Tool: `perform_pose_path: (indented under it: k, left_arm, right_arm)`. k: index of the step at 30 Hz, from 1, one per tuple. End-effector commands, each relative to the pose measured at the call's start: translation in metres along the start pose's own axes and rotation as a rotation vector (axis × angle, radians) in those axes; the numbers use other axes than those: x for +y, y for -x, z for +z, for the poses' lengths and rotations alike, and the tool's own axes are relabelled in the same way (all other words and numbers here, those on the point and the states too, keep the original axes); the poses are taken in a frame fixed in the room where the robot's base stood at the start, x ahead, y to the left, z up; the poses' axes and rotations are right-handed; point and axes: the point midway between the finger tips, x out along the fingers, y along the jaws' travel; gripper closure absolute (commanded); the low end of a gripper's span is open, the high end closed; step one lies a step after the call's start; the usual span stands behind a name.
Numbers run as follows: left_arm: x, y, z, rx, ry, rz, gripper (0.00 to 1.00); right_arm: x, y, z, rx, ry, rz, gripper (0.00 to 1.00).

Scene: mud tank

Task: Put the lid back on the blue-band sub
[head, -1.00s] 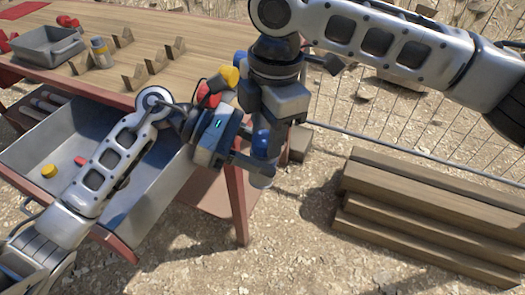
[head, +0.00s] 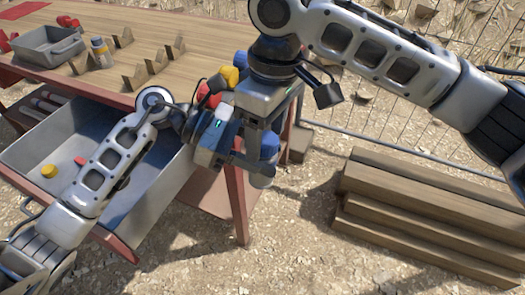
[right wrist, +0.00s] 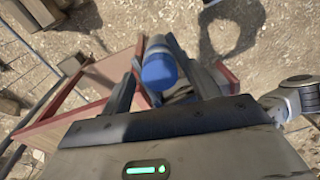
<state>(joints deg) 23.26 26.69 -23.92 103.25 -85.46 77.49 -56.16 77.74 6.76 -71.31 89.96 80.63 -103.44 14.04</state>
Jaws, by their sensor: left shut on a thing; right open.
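A pale grey bottle (head: 262,178) with a blue top (head: 268,147) is held in front of the table's right front corner. My left gripper (head: 247,163) is shut on its body from the left. In the right wrist view the blue top (right wrist: 159,71) shows between my right fingers, with part of the body behind it. My right gripper (head: 268,128) is open and points down, its fingers on either side of the blue top. I cannot tell whether they touch it, or whether the top is fully seated.
The wooden table (head: 140,25) holds a grey tray (head: 45,55), another bottle (head: 101,52) and several wooden blocks. Yellow (head: 230,75), red (head: 209,93) and blue (head: 241,61) pieces sit near my right gripper. Below is a metal bin (head: 50,150). Wooden steps (head: 430,205) stand right.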

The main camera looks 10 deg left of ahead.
Motion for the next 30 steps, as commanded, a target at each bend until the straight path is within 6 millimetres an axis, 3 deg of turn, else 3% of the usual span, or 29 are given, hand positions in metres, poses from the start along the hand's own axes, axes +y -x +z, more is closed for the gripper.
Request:
perform_pose_path:
  k: [11,22,26,30]
  left_arm:
    - [0.000,0.000,0.001,-0.003,-0.002,0.000,1.00]
    - [0.000,0.000,0.002,-0.003,-0.002,0.000,1.00]
    - [0.000,0.000,0.002,-0.003,-0.002,0.000,1.00]
    - [0.000,0.000,0.002,-0.003,-0.002,0.000,1.00]
  right_arm:
    - [0.000,0.042,0.000,0.002,0.000,0.001,0.40]
    - [0.003,0.045,-0.003,0.016,0.003,0.015,0.44]
    - [0.018,0.052,-0.021,0.114,0.028,0.108,0.44]
    - [0.051,0.077,-0.058,0.315,0.112,0.331,0.44]
